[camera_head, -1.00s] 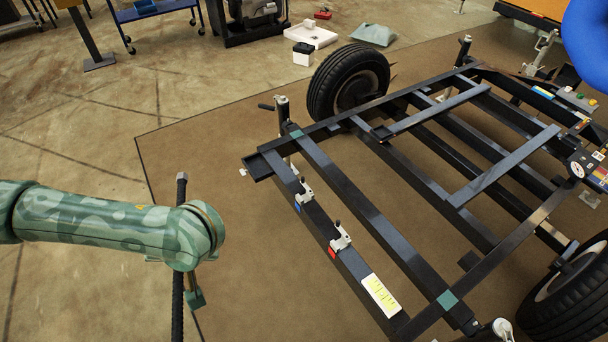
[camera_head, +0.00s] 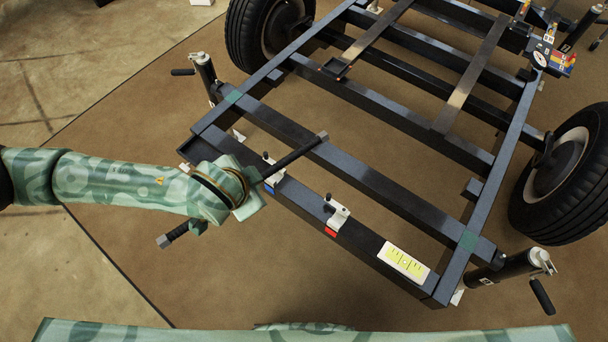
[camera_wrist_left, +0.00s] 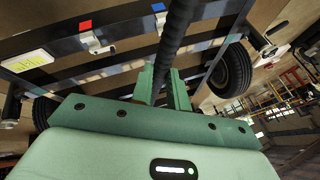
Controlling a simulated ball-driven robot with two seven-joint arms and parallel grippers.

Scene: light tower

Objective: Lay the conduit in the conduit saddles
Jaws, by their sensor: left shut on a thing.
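The conduit is a dark ribbed rod with grey end caps (camera_head: 296,153). It slants across the head view, one end over the frame's rails, the other low at left. My left gripper (camera_wrist_left: 164,88) is shut on the conduit (camera_wrist_left: 178,35); in the head view my wrist hides most of its fingers. Two white saddles sit on the trailer's near rail: one by a blue mark (camera_head: 271,168), partly behind the conduit, and one by a red mark (camera_head: 338,212). Both look empty. The conduit appears above the rail, apart from the saddles. My right gripper is not in view.
The black trailer frame (camera_head: 385,203) has wheels at left (camera_head: 262,32) and right (camera_head: 565,170). Jack stands rise at its near corners (camera_head: 205,75) (camera_head: 512,268). A yellow-and-white label (camera_head: 403,263) lies on the near rail. The floor at lower left is clear.

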